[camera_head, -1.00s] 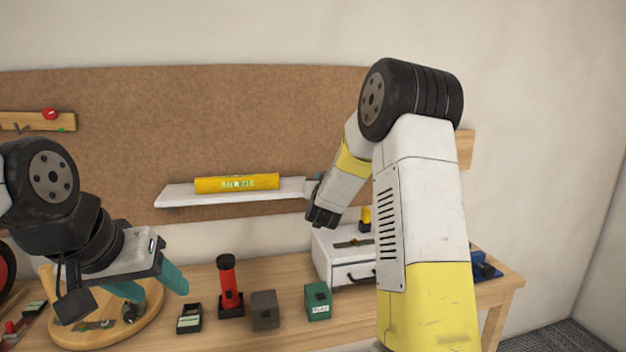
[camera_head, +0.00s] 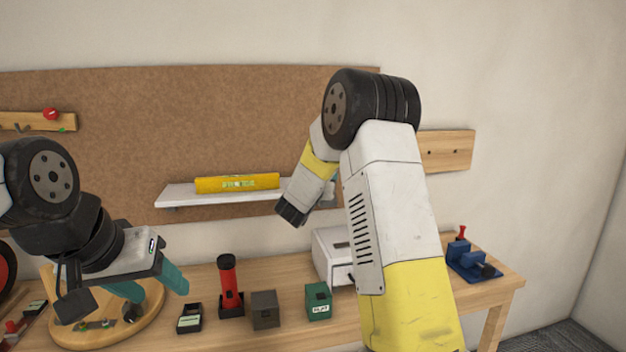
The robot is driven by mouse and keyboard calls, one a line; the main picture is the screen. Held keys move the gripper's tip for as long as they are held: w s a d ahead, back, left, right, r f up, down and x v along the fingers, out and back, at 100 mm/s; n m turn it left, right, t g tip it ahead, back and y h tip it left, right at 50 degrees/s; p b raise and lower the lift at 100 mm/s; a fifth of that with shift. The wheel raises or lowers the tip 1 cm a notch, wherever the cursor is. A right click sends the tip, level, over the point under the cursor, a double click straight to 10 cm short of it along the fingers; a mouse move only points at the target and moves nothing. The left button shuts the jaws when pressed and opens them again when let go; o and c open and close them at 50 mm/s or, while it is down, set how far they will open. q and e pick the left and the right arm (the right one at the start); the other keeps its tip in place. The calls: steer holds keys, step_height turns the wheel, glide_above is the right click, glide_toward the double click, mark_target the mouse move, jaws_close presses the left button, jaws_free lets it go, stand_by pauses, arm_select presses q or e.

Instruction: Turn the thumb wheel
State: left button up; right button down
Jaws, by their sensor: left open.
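I cannot tell for sure which part is the thumb wheel. A round wooden board (camera_head: 75,338) lies at the left of the bench and carries small fittings, among them a dark knob (camera_head: 131,313). My left gripper (camera_head: 150,290) is open, with its two teal fingers pointing down and to the right over this board. It appears empty, and I cannot tell whether a finger touches the board. My right arm stands in front of the bench on the right; its gripper fingers do not show.
A red flashlight (camera_head: 228,283), dark box (camera_head: 265,309), green box (camera_head: 319,301) and small meter (camera_head: 189,318) stand mid-bench. A white drawer box (camera_head: 330,255) is partly behind my right arm. A blue vise (camera_head: 470,260) stands right. A shelf (camera_head: 185,196) holds a yellow level (camera_head: 237,183).

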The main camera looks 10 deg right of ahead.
stand_by(0.8)
steer(key=c, duration=1)
jaws_free()
steer(key=shift+w+f, duration=0.1)
steer(key=v, duration=0.8)
steer(key=shift+o, duration=0.2)
steer(key=shift+w, duration=0.1)
